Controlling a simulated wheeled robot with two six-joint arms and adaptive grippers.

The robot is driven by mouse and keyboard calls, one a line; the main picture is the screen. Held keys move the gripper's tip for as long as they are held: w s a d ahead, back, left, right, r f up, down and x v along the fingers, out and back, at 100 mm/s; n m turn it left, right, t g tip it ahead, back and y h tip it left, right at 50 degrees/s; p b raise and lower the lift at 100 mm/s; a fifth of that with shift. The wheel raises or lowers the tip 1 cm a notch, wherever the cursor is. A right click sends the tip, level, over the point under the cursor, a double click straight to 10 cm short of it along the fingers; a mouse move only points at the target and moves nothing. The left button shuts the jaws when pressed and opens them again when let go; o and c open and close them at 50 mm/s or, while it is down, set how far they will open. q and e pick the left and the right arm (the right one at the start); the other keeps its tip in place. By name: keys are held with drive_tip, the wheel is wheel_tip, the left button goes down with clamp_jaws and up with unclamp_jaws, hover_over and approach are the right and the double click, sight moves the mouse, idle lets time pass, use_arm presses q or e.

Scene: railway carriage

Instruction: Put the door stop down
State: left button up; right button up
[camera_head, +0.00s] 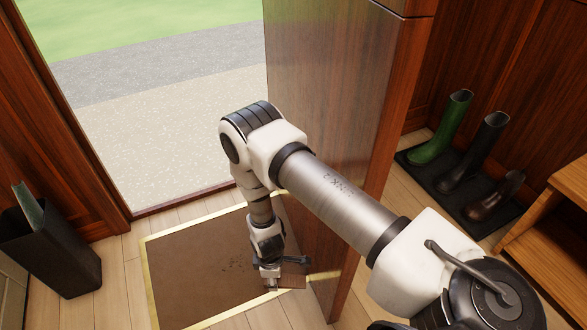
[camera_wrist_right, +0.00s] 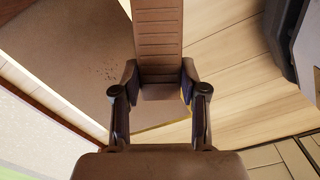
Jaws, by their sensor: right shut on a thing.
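The door stop (camera_head: 292,281) is a brown wooden piece low over the mat's right side, close to the face of the open wooden door (camera_head: 330,100). My right gripper (camera_head: 270,278) points down and is shut on it. In the right wrist view the door stop (camera_wrist_right: 157,40) is long and ribbed on top, with its near end between the fingers of the right gripper (camera_wrist_right: 159,82). I cannot tell whether its underside touches the floor or the door. My left gripper is not in view.
A brown mat (camera_head: 190,270) with a yellow border lies inside the open doorway. A dark stand (camera_head: 55,255) is at the left. Boots stand on a black tray (camera_head: 415,161) behind the door, beside a wooden bench (camera_head: 550,225). Bare plank floor (camera_head: 120,290) shows left of the mat.

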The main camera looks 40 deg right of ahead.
sight(284, 312)
drive_tip(key=f+n+b, duration=0.1)
drive_tip(key=f+b, duration=0.3)
drive_tip(key=f, duration=0.4)
drive_tip(key=s+d+f+n+b, duration=0.1)
drive_tip(key=f+b, duration=0.3)
drive_tip(key=f, duration=0.4)
drive_tip(key=s+f+n+b, duration=0.1)
drive_tip(key=f+b, duration=0.3)
drive_tip(key=f, duration=0.4)
drive_tip(key=shift+d+f+n+b, duration=0.15)
drive_tip(key=shift+n+b, duration=0.15)
drive_tip(key=shift+b, duration=0.05)
drive_tip(key=o, duration=1.3)
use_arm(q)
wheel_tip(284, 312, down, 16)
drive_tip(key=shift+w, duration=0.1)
